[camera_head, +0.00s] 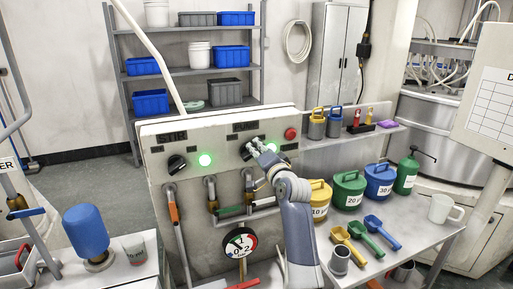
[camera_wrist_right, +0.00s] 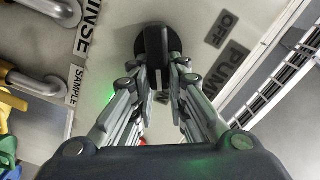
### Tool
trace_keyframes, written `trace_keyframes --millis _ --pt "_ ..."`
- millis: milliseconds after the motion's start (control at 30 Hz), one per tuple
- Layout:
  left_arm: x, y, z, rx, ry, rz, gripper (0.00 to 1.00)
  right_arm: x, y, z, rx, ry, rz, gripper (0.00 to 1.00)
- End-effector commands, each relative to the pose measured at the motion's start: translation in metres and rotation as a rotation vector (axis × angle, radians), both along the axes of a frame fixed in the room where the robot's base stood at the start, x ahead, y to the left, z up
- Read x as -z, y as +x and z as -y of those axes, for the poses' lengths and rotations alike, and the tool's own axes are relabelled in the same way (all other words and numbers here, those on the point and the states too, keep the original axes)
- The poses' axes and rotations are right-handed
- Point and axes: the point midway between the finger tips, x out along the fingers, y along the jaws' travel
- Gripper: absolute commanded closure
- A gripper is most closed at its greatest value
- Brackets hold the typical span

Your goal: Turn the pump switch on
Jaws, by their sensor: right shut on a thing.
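The pump switch is a black rotary knob on the sloped grey control panel (camera_head: 220,135), under the PUMP label (camera_head: 245,126). In the right wrist view the knob (camera_wrist_right: 155,45) has a raised bar that stands upright in the picture, with OFF (camera_wrist_right: 222,29) and PUMP (camera_wrist_right: 232,66) plates to its right. My right gripper (camera_head: 258,147) reaches the panel at this knob, and its fingers (camera_wrist_right: 157,72) are shut on the knob's bar from both sides. In the head view the gripper partly covers the knob. My left gripper is not in view.
On the panel are a STIR knob (camera_head: 177,163), a lit green lamp (camera_head: 205,159) and a red button (camera_head: 291,133). Pipes and a gauge (camera_head: 239,243) sit below. A bench at right holds coloured canisters (camera_head: 349,190), scoops (camera_head: 363,235) and a white jug (camera_head: 444,208).

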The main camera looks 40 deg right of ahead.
Motion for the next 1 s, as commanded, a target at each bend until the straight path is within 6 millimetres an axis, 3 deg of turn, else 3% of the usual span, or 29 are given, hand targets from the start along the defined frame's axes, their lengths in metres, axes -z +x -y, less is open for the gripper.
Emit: trace_keyframes --millis 467,500,567,1000 --pt "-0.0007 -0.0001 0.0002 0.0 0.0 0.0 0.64 0.0001 -0.0001 0.0005 0.0 0.014 0.005 1.0" --pt "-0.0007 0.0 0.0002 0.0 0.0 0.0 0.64 0.0001 -0.0001 0.0004 0.0 0.014 0.005 0.77" --pt "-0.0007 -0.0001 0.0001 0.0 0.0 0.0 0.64 0.0 -0.0001 0.0003 0.0 0.014 0.005 0.65" --pt "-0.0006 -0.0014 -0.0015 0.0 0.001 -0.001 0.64 0.0006 -0.0049 -0.001 0.0 0.012 0.003 0.65"
